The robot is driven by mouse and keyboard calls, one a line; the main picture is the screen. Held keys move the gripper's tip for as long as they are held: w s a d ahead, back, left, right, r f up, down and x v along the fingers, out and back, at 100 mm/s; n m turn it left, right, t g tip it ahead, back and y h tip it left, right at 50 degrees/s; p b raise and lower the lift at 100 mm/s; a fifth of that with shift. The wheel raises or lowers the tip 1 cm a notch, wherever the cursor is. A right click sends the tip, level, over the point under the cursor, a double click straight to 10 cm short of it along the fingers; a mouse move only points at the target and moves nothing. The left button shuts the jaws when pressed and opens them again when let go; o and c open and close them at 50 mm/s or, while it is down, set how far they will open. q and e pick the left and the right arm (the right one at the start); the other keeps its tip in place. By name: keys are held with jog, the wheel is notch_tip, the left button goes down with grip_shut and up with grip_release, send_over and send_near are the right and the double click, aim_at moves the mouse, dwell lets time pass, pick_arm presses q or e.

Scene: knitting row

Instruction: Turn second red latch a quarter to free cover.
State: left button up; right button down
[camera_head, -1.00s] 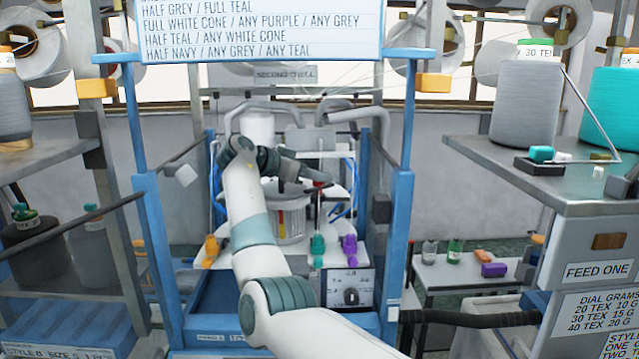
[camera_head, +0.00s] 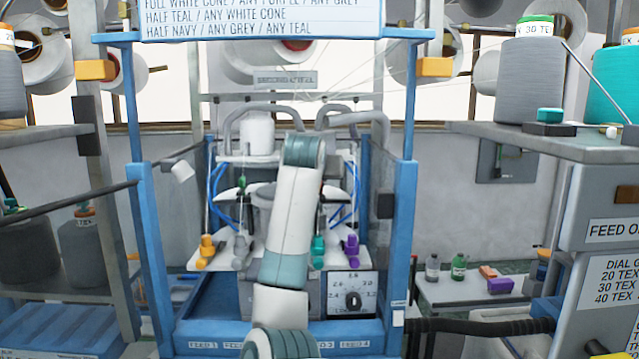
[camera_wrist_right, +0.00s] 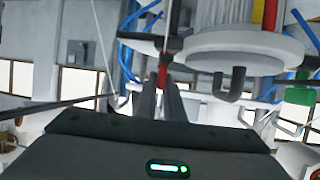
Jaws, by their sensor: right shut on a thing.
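In the right wrist view, my right gripper (camera_wrist_right: 160,88) is shut, its two dark fingers close together on the red latch (camera_wrist_right: 163,72). The latch is a small red piece below a dark bar, beside a round white and grey part (camera_wrist_right: 245,48) that may be the cover. A dark hook (camera_wrist_right: 235,86) hangs from that part's rim. In the head view, my right arm stands in front of the machine's grey cylinder (camera_head: 263,193), hiding much of it, the latch and the gripper. My left gripper is not in view.
Blue posts (camera_head: 401,240) flank the machine on both sides. Blue hoses (camera_wrist_right: 138,22) run near the gripper. A side table (camera_head: 465,290) holds bottles.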

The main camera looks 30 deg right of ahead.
jog(key=shift+n+t+y, duration=0.7)
jog(key=shift+n+y, duration=0.2)
jog(key=c, duration=1.9)
grip_release()
jog(key=shift+o, duration=0.2)
jog(key=shift+s+a+b, duration=0.1)
jog(key=shift+b, duration=0.2)
